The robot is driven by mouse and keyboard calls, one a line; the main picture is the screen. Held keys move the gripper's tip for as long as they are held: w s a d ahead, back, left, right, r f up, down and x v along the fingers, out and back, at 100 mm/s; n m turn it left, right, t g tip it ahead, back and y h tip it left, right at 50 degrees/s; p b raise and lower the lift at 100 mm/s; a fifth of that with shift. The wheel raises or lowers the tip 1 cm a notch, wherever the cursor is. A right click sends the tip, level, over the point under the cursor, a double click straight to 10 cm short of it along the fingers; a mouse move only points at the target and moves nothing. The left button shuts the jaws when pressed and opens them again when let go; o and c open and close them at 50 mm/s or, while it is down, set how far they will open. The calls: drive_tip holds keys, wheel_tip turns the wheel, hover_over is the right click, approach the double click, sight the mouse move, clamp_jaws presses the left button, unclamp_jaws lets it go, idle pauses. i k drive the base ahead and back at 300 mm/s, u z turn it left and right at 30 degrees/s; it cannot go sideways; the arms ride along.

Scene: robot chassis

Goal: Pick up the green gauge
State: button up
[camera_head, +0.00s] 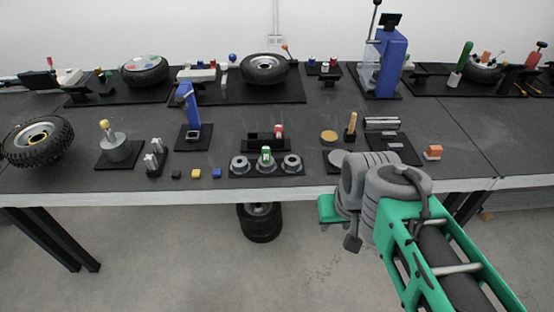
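The green gauge (266,154) is a small upright green piece with a pale mark. It stands at the front middle of the table, between two round grey rings on a black holder (237,174). A similar red piece (278,131) stands just behind it. My arm comes in from the lower right. Its end, where my gripper (330,209) seems to be, is in front of the table's front edge, right of and nearer than the green gauge, and apart from it. The fingers cannot be made out, so open or shut does not show.
Small black, yellow and blue cubes (217,173) lie left of the holder. A gold disc (329,137) and a grey cylinder fixture (382,124) stand to the right. A blue press (388,62) and wheels (265,68) are at the back. The tabletop (235,118) has bare patches between.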

sight(265, 150)
drive_tip(key=z, duration=1.4)
drive_tip(key=i, duration=1.05)
drive_tip(key=u, duration=4.7)
